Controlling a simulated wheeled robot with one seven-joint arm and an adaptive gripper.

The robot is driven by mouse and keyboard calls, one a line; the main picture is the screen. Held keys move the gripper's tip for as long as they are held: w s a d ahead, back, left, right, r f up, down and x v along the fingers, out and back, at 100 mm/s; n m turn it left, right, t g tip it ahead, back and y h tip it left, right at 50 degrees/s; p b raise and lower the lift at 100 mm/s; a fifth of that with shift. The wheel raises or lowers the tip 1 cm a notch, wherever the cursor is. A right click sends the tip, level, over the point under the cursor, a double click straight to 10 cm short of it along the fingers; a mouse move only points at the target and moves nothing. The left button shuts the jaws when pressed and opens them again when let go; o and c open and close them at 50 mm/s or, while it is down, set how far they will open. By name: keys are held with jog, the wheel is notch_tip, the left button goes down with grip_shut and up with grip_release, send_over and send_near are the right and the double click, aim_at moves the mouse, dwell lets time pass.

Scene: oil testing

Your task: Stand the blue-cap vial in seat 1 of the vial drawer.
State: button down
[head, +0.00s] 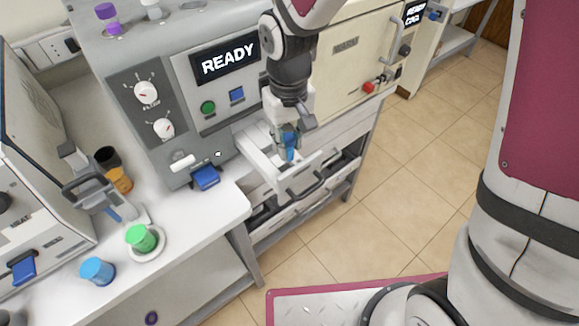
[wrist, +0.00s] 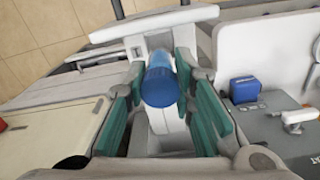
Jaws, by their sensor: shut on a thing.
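The blue-cap vial (wrist: 160,84) is between the teal fingers of my gripper (wrist: 158,98) in the wrist view, cap toward the camera. In the head view my gripper (head: 289,140) points down over the open vial drawer, and the vial's blue part (head: 290,146) shows between the fingers. The vial drawer (head: 262,150) is white and pulled out from the grey machine; it also shows in the wrist view (wrist: 133,48). My gripper is shut on the vial. The seats and the vial's lower end are hidden, so I cannot tell whether the vial touches the drawer.
The grey machine's display (head: 230,58) reads READY. A blue lever (head: 206,177) juts out left of the drawer. On the bench stand a green-capped container (head: 141,238) on a white dish, a blue one (head: 97,271) and an orange one (head: 119,180). Floor right of the drawer is clear.

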aim_at(289, 161)
jog(key=shift+f+p, duration=0.3)
jog(key=shift+f, duration=3)
jog(key=shift+f, duration=0.1)
jog(key=c, duration=1.4)
grip_release()
jog(key=shift+o, duration=0.2)
